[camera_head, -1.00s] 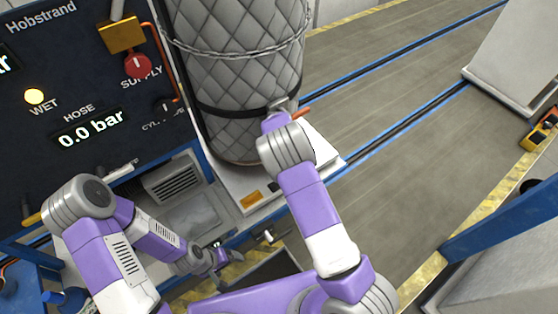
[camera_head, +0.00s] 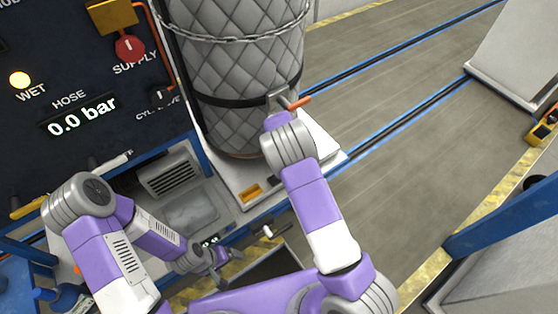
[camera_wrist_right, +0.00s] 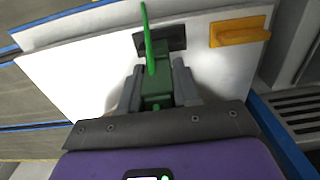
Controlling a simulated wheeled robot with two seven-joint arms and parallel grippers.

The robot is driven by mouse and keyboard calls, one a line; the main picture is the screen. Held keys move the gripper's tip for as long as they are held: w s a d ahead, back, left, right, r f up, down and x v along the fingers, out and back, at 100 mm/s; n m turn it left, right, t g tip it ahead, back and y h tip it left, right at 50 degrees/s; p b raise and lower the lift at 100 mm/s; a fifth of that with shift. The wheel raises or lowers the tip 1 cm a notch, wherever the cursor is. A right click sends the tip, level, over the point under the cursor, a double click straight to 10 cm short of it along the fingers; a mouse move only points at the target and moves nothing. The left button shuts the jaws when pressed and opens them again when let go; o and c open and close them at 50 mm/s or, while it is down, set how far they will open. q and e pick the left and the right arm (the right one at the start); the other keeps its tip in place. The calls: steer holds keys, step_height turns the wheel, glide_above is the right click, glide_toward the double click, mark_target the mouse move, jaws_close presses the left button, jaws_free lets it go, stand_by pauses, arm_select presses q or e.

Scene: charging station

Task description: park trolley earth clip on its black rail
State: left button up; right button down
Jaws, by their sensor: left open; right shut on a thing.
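In the right wrist view my right gripper (camera_wrist_right: 158,92) is shut on a green earth clip (camera_wrist_right: 156,62), with a thin green part rising from it. A black rail (camera_wrist_right: 168,37) on the white trolley plate lies just beyond the clip. I cannot tell whether they touch. In the head view the right arm reaches to the quilted cylinder's lower front, and the clip is hidden behind my wrist. My left gripper (camera_head: 222,268) is open and empty, low in the head view, away from the trolley (camera_head: 318,140).
The quilted cylinder (camera_head: 232,60) stands chained on the trolley. An orange block (camera_wrist_right: 240,31) sits beside the rail. An orange-tipped handle (camera_head: 298,103) is close to my right wrist. The control panel (camera_head: 60,70) is at the left. Open floor with blue-edged tracks lies right.

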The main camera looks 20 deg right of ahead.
steer(key=shift+b, duration=0.4)
stand_by(1.2)
steer(key=shift+f+b, duration=1.7)
steer(key=shift+f, duration=0.4)
steer(key=c, duration=0.7)
jaws_free()
steer(key=shift+r, duration=0.1)
step_height(320, 180, up, 8)
steer(key=shift+f, duration=0.25)
